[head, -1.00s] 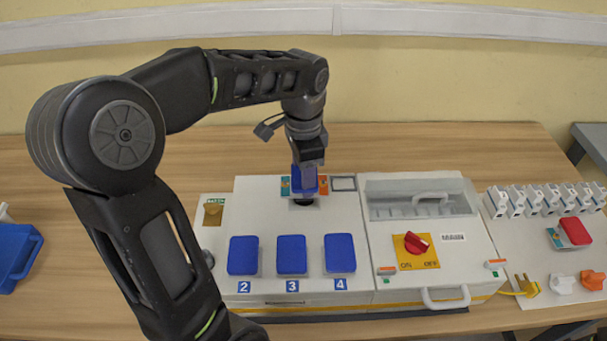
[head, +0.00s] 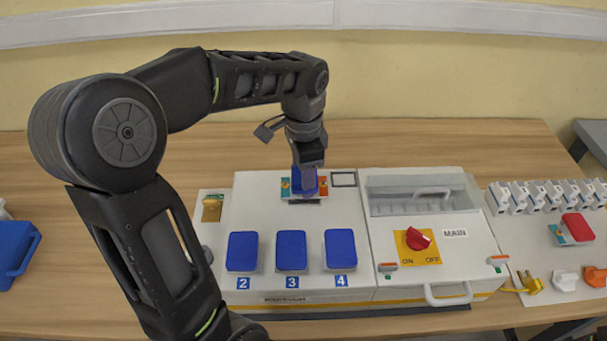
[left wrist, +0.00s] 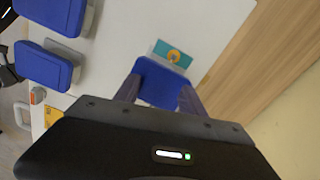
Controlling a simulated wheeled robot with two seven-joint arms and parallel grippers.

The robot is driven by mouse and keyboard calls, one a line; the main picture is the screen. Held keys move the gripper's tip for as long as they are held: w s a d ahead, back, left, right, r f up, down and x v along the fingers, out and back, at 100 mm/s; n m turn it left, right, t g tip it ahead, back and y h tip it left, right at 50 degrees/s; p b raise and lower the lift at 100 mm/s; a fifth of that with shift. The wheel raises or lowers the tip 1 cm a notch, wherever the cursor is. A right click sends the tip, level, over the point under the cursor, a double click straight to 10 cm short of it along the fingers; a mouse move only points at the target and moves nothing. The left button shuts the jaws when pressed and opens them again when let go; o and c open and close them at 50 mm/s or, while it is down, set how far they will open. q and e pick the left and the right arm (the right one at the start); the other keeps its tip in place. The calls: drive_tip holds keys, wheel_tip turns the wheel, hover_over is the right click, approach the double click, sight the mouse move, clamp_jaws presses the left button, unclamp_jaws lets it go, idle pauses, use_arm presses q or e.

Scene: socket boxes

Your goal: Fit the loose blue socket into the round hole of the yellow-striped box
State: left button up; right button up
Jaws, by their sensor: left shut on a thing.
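The yellow-striped box (head: 260,205) is white, with a yellow stripe low on its front. My left gripper (head: 308,184) points down at the back of its top and is shut on the loose blue socket (head: 297,183). The socket sits over the hole's place, between teal and orange patches; the hole is hidden, with only a dark edge showing below. I cannot tell how far the socket is in. In the left wrist view, the blue socket (left wrist: 160,80) is between my left fingers (left wrist: 160,98), beside a teal patch with an orange mark (left wrist: 172,54). My right gripper is not in view.
Blue covers numbered 2 (head: 242,251), 3 (head: 292,250) and 4 (head: 340,249) line the box's front. A white box with a red switch (head: 418,239) adjoins at right. Several breakers and plugs lie farther right. A blue item (head: 14,248) is at far left.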

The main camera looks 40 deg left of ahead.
use_arm(q)
drive_tip(key=shift+f, duration=0.35)
